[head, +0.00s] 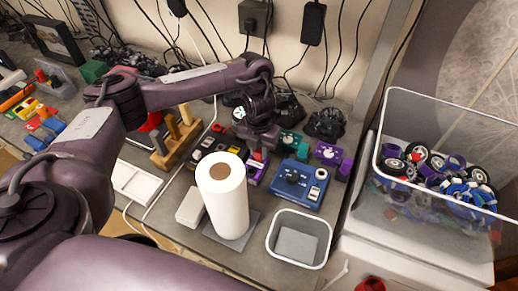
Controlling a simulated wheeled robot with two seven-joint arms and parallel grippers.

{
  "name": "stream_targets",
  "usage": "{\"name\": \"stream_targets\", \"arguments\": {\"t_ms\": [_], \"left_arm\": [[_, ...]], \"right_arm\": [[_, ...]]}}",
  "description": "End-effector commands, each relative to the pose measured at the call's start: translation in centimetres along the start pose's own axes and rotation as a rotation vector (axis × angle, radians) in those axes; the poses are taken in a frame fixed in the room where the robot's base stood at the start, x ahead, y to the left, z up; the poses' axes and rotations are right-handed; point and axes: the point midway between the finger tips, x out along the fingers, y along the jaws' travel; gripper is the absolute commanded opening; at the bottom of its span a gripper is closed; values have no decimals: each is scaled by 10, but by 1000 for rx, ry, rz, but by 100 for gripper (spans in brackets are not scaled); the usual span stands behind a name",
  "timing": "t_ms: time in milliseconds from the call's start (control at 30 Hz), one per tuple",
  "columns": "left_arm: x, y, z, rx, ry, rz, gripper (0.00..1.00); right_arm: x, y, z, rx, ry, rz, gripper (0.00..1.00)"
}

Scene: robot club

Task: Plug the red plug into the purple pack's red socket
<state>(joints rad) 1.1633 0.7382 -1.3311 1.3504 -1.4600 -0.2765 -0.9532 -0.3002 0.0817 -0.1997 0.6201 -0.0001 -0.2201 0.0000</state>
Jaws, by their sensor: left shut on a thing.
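My left gripper (260,149) reaches in from the left and points down over the middle of the bench, shut on the red plug (259,156). The plug is small and partly covered by the fingers. Directly below it is a purple pack (254,173) with a pale top, partly hidden by the gripper and a white roll. The plug's tip is at or just above this pack; I cannot tell whether it is seated. The red socket cannot be made out. Another purple piece (328,152) lies farther right. My right gripper is not in view.
The white roll (229,207) stands upright close in front. A blue box (297,184) is to the right, with a grey bin (273,240) nearer. A wooden rack (177,143) stands left. A clear crate (440,225) of wheels is at far right.

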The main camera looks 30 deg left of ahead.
Motion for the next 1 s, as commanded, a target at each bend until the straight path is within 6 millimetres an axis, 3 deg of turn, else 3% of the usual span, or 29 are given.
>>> {"name": "stream_targets", "arguments": {"t_ms": [333, 367, 567, 833, 1000], "left_arm": [[2, 0, 0, 0, 0, 0, 4], [2, 0, 0, 0, 0, 0, 25], [2, 0, 0, 0, 1, 0, 49], [0, 0, 0, 0, 0, 0, 49], [-18, 0, 2, 2, -5, 1, 49]], "right_arm": [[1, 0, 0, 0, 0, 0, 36], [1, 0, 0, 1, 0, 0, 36], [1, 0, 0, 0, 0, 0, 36], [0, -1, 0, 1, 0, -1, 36], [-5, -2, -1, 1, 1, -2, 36]]}}
